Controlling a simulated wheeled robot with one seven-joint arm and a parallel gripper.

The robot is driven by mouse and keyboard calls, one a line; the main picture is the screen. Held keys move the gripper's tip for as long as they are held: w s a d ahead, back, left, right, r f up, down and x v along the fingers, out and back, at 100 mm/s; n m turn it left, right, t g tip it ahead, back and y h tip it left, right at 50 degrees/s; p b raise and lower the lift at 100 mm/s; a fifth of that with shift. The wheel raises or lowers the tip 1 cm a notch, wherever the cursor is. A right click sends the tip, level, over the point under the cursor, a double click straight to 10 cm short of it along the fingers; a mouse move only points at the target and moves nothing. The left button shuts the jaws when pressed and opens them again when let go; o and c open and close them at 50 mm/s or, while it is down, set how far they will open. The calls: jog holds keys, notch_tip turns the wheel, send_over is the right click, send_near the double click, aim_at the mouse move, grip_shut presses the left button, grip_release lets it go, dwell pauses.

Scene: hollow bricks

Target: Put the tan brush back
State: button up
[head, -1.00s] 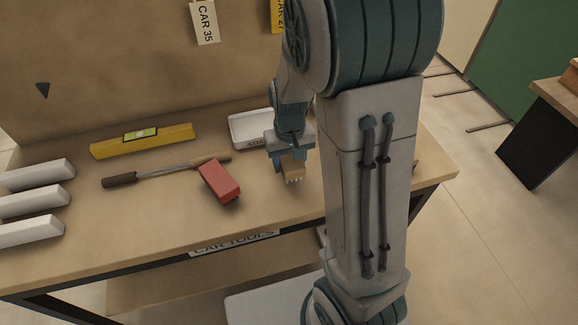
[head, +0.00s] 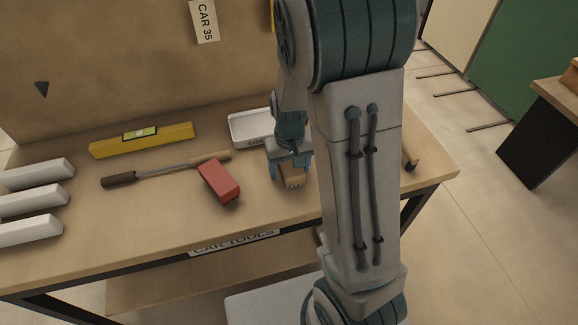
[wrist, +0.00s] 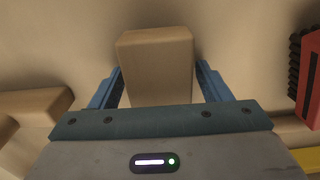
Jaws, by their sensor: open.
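The tan brush (head: 292,181) is on the workbench, right of the red brush (head: 219,180), with pale bristles facing the front edge. My gripper (head: 291,168) is right over it, pointing down. In the wrist view the tan brush (wrist: 155,65) lies between my two blue fingers (wrist: 158,76), with a gap showing on each side. My gripper is open around it. Part of the brush is hidden by my gripper, and exact contact with the bench top is hard to see.
A labelled white tray (head: 250,128) stands just behind my gripper. A wooden-handled tool (head: 165,171), a yellow level (head: 142,141) and several white bars (head: 35,202) lie to the left. Tan blocks (wrist: 35,105) show in the wrist view. Bare bench lies in front.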

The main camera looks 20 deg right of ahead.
aim_at(290, 163)
notch_tip(290, 163, up, 11)
jog(key=shift+r+p, duration=0.2)
jog(key=shift+p, duration=0.4)
jog(key=s+r+t, duration=0.2)
jog(key=s+r, duration=0.4)
jog(key=s, duration=0.7)
jog(key=shift+a+t, duration=0.15)
jog(key=shift+t, duration=0.25)
jog(key=shift+r+p, duration=0.45)
jog(key=shift+r, duration=0.05)
